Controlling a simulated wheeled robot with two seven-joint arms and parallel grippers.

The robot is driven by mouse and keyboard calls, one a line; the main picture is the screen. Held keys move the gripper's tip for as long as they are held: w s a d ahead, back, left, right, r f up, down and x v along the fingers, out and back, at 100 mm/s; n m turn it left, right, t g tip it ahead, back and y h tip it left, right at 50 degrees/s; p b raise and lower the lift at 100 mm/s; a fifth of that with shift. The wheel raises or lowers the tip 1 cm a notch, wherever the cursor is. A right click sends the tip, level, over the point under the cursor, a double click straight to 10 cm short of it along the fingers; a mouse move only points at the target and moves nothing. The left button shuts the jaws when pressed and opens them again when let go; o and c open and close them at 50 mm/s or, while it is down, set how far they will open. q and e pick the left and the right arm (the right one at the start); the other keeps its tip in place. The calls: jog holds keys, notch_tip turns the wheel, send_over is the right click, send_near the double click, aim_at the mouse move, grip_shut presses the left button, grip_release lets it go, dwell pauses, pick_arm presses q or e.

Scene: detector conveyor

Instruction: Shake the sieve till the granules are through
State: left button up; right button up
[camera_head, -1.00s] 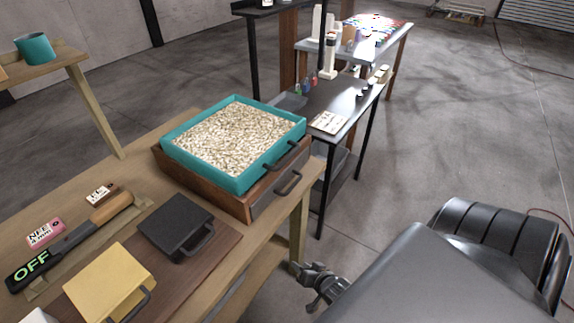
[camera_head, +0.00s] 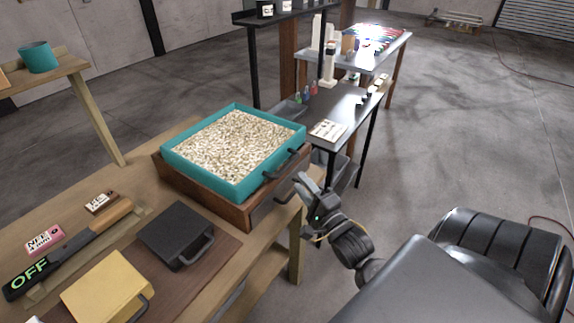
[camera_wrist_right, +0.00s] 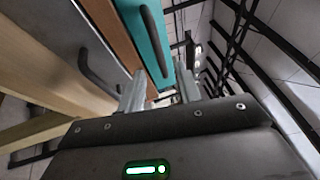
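A teal square sieve (camera_head: 205,186) full of pale granules (camera_head: 235,145) sits on a wooden box (camera_head: 178,183) at the table's right end. My right gripper (camera_head: 296,187) is beside these handles, just right of the sieve. In the right wrist view its two fingers (camera_wrist_right: 160,88) are apart and empty, with the sieve's teal wall (camera_wrist_right: 133,24) and black handle (camera_wrist_right: 152,38) ahead. What lies under the granules is hidden. My left gripper is not in view.
A dark metal table (camera_head: 335,108) stands behind the sieve. The floor (camera_head: 450,130) to the right is open.

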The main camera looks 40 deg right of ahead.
aim_at(287, 165)
jog(key=w, duration=0.2)
jog(key=w+r+p, duration=0.1)
jog(key=w, duration=0.4)
jog(key=shift+w+d+r+p, duration=0.15)
jog(key=shift+w+d+p, duration=0.2)
jog(key=shift+w+d, duration=0.05)
grip_shut()
